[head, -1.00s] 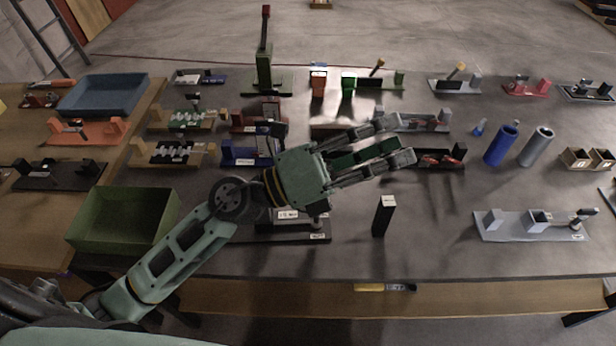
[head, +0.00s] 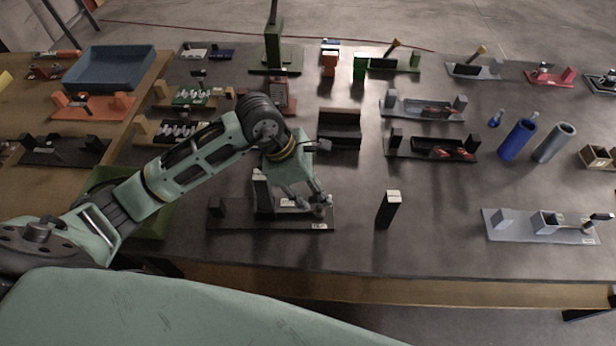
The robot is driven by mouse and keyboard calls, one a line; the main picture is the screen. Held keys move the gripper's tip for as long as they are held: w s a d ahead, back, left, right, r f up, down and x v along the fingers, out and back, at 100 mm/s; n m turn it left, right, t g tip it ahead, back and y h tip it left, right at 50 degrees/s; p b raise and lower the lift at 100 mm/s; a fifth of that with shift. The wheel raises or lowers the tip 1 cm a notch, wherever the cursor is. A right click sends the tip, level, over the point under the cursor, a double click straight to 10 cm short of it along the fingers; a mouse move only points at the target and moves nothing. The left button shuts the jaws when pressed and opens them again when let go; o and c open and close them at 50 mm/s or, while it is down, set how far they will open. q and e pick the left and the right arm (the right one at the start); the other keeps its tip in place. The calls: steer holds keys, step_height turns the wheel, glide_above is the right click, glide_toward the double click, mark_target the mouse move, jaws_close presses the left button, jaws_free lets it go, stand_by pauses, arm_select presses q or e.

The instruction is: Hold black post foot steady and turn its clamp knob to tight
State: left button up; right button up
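The black post foot (head: 235,222) is a flat black base near the table's front edge, with a short block at its left end and a taller upright block (head: 263,192) in its middle. A small grey knob-like part (head: 320,211) shows at its right end. My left gripper (head: 310,203) points down over the right half of this foot, its fingertips close to the knob. The fingers partly hide the knob, and I cannot tell whether they touch it or how far apart they are. My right gripper is not in view.
A separate black upright block (head: 387,211) stands just right of the foot. A grey fixture with a handle (head: 510,229) lies further right. Black and grey fixtures stand behind, with a blue cylinder (head: 517,139). A green bin (head: 152,222) is partly behind my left arm.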

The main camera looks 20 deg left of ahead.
arm_select(q)
steer(key=shift+p+x, duration=0.4)
steer(key=shift+x, duration=1.6)
steer(key=shift+c, duration=0.2)
jaws_close()
